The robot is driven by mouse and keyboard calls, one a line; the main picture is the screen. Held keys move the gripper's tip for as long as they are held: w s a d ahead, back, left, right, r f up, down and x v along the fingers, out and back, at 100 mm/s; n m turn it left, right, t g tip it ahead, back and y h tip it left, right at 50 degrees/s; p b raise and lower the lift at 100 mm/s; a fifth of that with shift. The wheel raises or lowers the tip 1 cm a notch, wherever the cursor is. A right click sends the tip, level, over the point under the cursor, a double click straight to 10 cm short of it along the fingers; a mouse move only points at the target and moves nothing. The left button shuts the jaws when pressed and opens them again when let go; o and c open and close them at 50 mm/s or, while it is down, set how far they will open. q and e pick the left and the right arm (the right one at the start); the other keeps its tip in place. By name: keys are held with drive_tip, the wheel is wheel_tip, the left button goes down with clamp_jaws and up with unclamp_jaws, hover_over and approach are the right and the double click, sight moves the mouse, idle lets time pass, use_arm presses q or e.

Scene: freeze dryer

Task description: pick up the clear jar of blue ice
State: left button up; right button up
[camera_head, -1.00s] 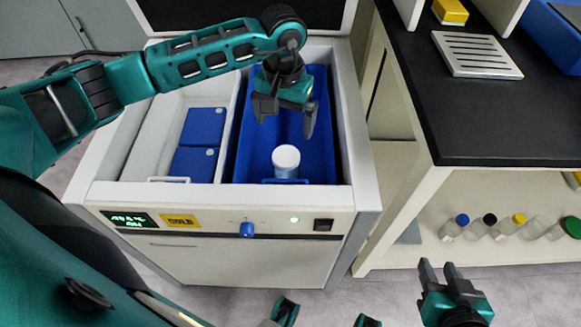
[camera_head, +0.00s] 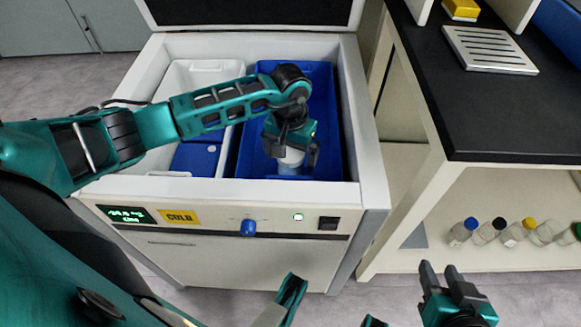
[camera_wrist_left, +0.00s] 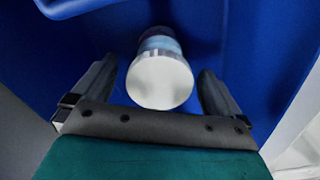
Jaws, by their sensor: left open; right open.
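The clear jar (camera_head: 290,160) with a white lid and blue contents stands in the blue bin (camera_head: 325,110) of the open freezer chest. In the left wrist view the jar's white lid (camera_wrist_left: 160,82) faces the camera, with a band of blue below it. My left gripper (camera_head: 291,155) points down over the jar. Its fingers are open, one on each side of the jar, with gaps showing in the left wrist view (camera_wrist_left: 158,92). The gripper hides part of the lid in the head view. My right gripper (camera_head: 440,275) is open and empty, low in front of the shelf.
The chest's white rim (camera_head: 360,120) surrounds the bin. A white bin (camera_head: 180,85) with blue packs (camera_head: 195,158) is beside it, partly behind my left arm. At right, a black-topped bench (camera_head: 490,120) has several capped bottles (camera_head: 488,230) on its lower shelf.

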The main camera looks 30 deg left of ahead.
use_arm(q)
drive_tip(key=shift+r, duration=0.1)
drive_tip(key=c, duration=1.7)
